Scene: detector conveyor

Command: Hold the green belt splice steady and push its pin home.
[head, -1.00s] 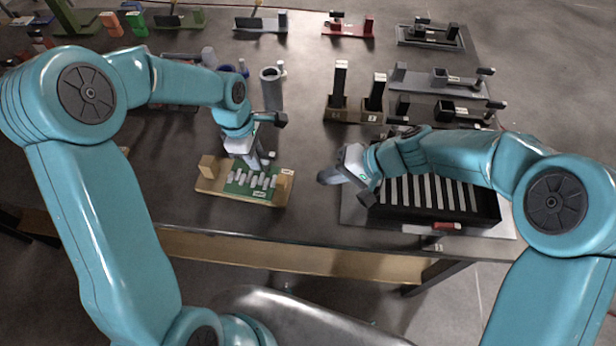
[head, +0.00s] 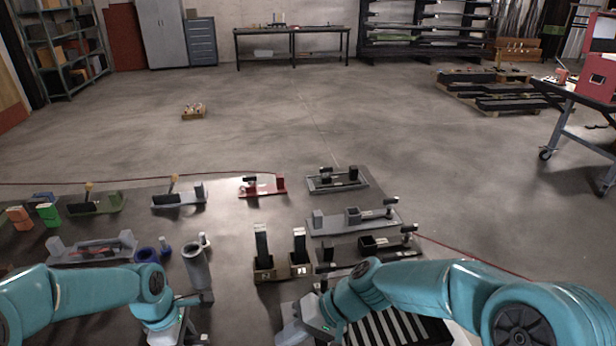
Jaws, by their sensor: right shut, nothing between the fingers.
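The green belt splice and its pin do not show in the head view now; the place where the splice board lay is below the bottom edge. My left gripper (head: 172,336) is at the bottom edge left of centre. Only its upper part shows and its fingers are cut off, so whether it holds anything is hidden. My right gripper (head: 292,336) is at the bottom edge near the centre, shut and empty, left of the black slatted tray (head: 396,328).
Two dark upright posts in brown blocks (head: 265,270) stand beyond my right gripper. A grey cylinder (head: 197,268) stands beyond my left gripper. Grey fixtures (head: 335,226) and a red fixture (head: 262,188) line the table's far side. Open floor lies beyond.

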